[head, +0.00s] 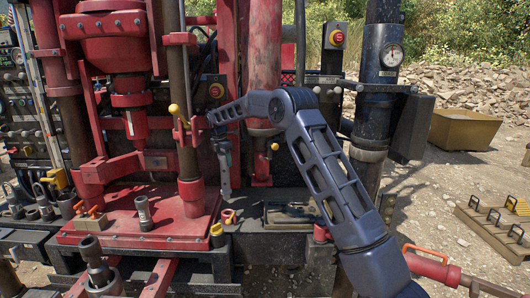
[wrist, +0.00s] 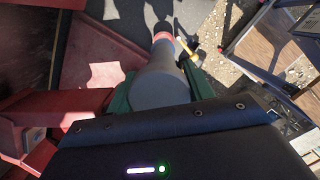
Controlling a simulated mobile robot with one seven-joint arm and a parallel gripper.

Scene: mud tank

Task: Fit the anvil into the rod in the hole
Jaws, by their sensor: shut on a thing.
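My gripper (head: 221,146) is in front of the red rig, above the dark ledge right of the red plate. It is shut on a grey cylindrical thing, probably the anvil, which hangs about upright in the head view (head: 225,172). In the wrist view the grey cylinder (wrist: 160,82) lies between green fingers (wrist: 160,92), with a reddish band near its far end. A short grey rod end (head: 145,213) stands on the red plate (head: 180,231), left of and below the held thing. A larger grey threaded piece (head: 95,264) stands in front. I cannot tell which one is the rod in the hole.
A red column (head: 190,120) stands just left of my gripper, and a thick red cylinder (head: 263,75) behind right. A dark pipe with a gauge (head: 383,65) rises at right. Yellow-topped fittings (head: 217,235) stand on the ledge. A yellow bin (head: 462,130) stands on gravel.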

